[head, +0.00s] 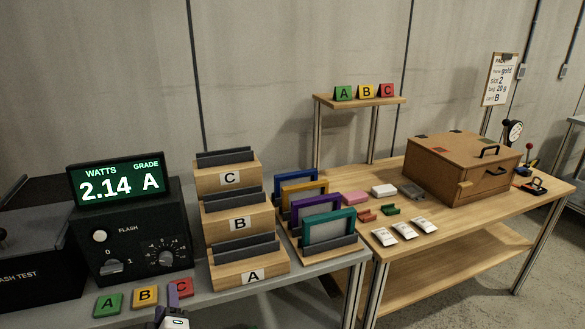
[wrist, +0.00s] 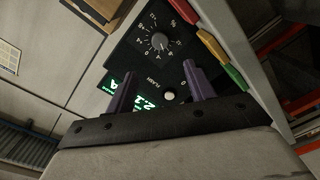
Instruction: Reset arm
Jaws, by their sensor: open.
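My gripper (wrist: 160,80) shows in the wrist view with its two purple fingers apart and nothing between them. In the head view only a small part of my gripper (head: 167,302) shows at the bottom edge, in front of the coloured tags; the rest of the arm is mostly out of frame. Beyond the fingers is the black flash tester (head: 135,235), which also shows in the wrist view (wrist: 180,45). Its display (head: 118,181) reads 2.14 watts, grade A. The fingers overlap the tester in the wrist view; I cannot tell the exact gap.
Green A (head: 108,304), yellow B (head: 145,296) and red C (head: 181,288) tags lie before the tester. Stepped wooden racks (head: 240,222) stand to its right, beside coloured frames (head: 328,229). A wooden table (head: 470,215) carries a brown box (head: 460,170) and white packets (head: 404,230).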

